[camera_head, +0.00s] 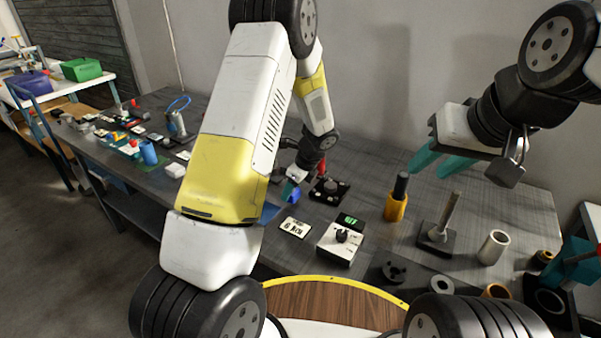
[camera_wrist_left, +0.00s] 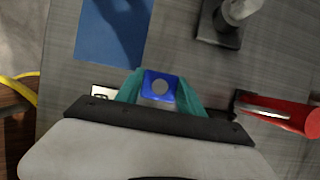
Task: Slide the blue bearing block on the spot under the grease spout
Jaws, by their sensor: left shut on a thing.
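The blue bearing block (camera_head: 293,195) is on or just above the bench beyond my left forearm. In the left wrist view the block (camera_wrist_left: 160,86) sits between the two teal fingers of my left gripper (camera_wrist_left: 160,92), which are shut on its sides. In the head view my left gripper (camera_head: 290,184) is partly hidden by my arm. My right gripper (camera_head: 434,165) is raised over the right of the bench, fingers apart and empty. I cannot clearly identify the grease spout or the spot under it.
A blue mat (camera_wrist_left: 108,32), a black base with a grey metal part (camera_wrist_left: 218,28) and a red cylinder (camera_wrist_left: 280,114) surround the block.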

